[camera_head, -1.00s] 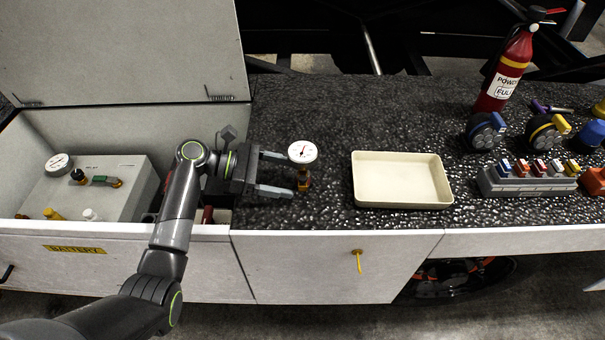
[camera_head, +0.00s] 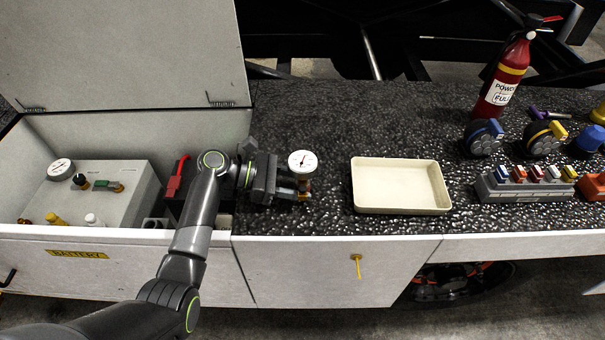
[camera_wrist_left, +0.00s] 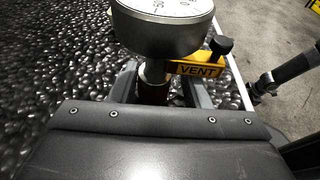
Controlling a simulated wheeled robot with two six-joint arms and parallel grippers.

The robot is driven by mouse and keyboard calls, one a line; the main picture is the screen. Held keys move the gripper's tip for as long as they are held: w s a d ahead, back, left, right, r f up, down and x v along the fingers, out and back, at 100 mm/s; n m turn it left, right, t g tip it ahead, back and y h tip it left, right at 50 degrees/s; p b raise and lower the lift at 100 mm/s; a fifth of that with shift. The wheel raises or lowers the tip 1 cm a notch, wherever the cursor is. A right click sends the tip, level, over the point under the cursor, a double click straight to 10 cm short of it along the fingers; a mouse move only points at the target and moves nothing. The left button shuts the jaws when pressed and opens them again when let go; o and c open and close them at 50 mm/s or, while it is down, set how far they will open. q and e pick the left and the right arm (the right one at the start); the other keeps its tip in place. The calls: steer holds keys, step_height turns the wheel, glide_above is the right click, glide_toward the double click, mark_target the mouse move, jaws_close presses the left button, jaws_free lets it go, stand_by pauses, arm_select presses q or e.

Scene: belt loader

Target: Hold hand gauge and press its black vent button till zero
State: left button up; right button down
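The hand gauge (camera_head: 302,162) stands upright on the black speckled top, with a round white dial above a brass and dark red stem. In the left wrist view, the gauge (camera_wrist_left: 158,36) shows close up, its dial mostly cut off by the top edge. A yellow VENT tag (camera_wrist_left: 197,70) sticks out to its right, and the black vent button (camera_wrist_left: 221,46) sits at that tag's end. My left gripper (camera_head: 293,188) is open, its fingers on either side of the stem below the dial. Gaps show between stem and fingers. My right gripper is in neither view.
An empty cream tray (camera_head: 400,208) lies right of the gauge. An open battery box (camera_head: 75,235) is at the left. The top behind the gauge is clear.

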arm_select(q)
steer(key=shift+f, duration=0.1)
steer(key=c, duration=0.4)
steer(key=shift+s, duration=0.1)
stand_by(1.5)
